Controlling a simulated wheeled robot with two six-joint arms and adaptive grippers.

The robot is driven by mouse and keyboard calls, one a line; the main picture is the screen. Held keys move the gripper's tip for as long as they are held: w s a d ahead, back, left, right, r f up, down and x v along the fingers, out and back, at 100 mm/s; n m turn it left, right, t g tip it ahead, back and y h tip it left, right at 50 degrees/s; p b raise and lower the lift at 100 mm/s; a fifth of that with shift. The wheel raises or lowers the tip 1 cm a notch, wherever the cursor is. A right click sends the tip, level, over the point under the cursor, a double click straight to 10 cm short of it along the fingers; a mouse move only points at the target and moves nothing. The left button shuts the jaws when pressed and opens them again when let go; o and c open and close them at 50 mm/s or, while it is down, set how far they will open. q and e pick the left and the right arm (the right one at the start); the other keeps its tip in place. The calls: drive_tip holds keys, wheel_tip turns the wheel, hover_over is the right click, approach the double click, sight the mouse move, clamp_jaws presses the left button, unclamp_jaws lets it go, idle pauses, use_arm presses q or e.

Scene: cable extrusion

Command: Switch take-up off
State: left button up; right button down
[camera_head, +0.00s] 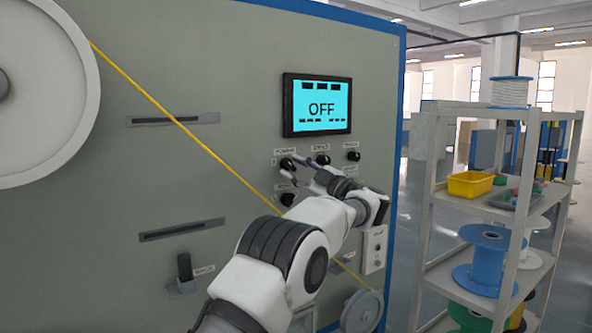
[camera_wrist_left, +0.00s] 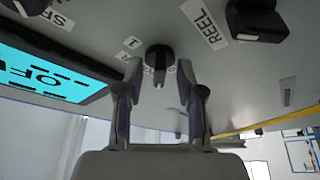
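The take-up machine's grey panel (camera_head: 225,95) carries a screen (camera_head: 322,105) reading OFF. Below it are several black knobs, including one at the upper left (camera_head: 287,164), one in the middle (camera_head: 322,159) and one at the right (camera_head: 352,156). My left gripper (camera_head: 311,172) is in front of these knobs, fingers apart. In the left wrist view, a black knob (camera_wrist_left: 159,58) shows between the fingertips of my gripper (camera_wrist_left: 158,72), with visible gaps on both sides. A "1" mark is beside it. The screen also shows there (camera_wrist_left: 45,75). My right gripper is not in view.
A larger black knob (camera_wrist_left: 257,20) by a REEL label shows in the wrist view. A yellow cable (camera_head: 180,120) runs diagonally across the panel from a white reel (camera_head: 45,90). A shelf (camera_head: 430,195) with spools and a yellow bin (camera_head: 470,184) stands right.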

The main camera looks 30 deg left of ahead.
use_arm(q)
drive_tip(key=v, duration=1.2)
drive_tip(key=shift+f, duration=0.15)
